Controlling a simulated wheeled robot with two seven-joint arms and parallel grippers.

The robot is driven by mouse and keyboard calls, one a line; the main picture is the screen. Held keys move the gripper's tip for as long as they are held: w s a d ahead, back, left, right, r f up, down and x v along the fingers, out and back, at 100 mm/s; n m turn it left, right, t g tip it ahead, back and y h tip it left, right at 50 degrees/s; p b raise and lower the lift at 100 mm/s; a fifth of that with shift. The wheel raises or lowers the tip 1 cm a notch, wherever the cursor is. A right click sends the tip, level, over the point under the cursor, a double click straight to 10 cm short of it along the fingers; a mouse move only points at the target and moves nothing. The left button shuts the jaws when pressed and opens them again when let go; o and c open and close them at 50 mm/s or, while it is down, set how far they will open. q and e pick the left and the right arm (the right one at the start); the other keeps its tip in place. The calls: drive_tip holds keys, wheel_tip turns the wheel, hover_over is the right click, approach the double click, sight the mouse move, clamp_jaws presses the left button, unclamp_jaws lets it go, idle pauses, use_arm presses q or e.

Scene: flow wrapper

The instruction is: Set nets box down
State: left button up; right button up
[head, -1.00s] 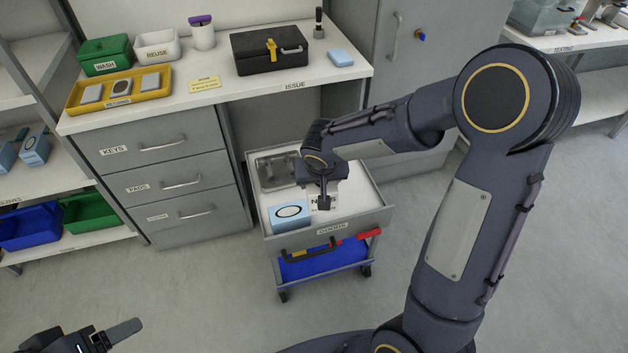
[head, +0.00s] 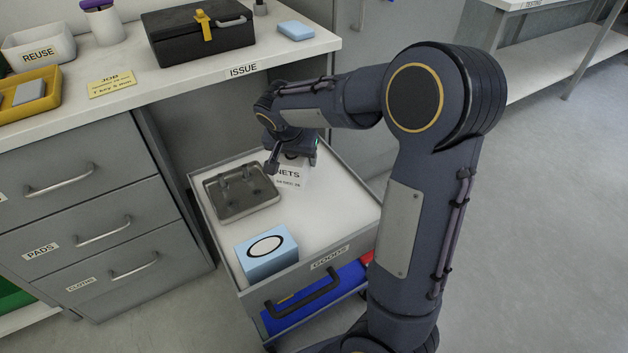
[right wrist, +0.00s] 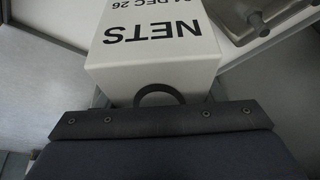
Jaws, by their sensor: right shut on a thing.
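The white nets box (head: 290,174), printed "NETS" with a date, is at the far right of the open drawer of the cart labelled GOODS (head: 350,205). My right gripper (head: 289,160) is above the box and shut on its top part. In the right wrist view the box (right wrist: 155,45) fills the middle, its lettering upside down, with a dark ring outline at the gripper's edge. Whether the box's base touches the drawer floor cannot be told. My left gripper is out of the head view.
A grey metal tray (head: 240,192) lies left of the box, close by. A light blue box (head: 267,255) with an oval mark stands at the drawer's front left. Bare drawer floor (head: 325,215) lies in front of the nets box. The ISSUE counter (head: 180,95) is behind.

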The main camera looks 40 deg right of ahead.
drive_tip(key=d+f+b, duration=0.1)
drive_tip(key=d+f, duration=0.3)
drive_tip(key=d, duration=0.1)
drive_tip(key=d+f+b, duration=0.1)
drive_tip(key=d+f, duration=0.1)
drive_tip(key=f, duration=0.1)
drive_tip(key=shift+s+d+b, duration=0.3)
drive_tip(key=shift+b, duration=0.05)
drive_tip(key=f, duration=0.1)
drive_tip(key=f+b, duration=0.2)
drive_tip(key=shift+d+f, duration=0.25)
drive_tip(key=shift+f, duration=0.05)
drive_tip(key=shift+r, duration=0.1)
drive_tip(key=shift+f, duration=0.25)
drive_tip(key=o, duration=1)
drive_tip(key=shift+r, duration=0.1)
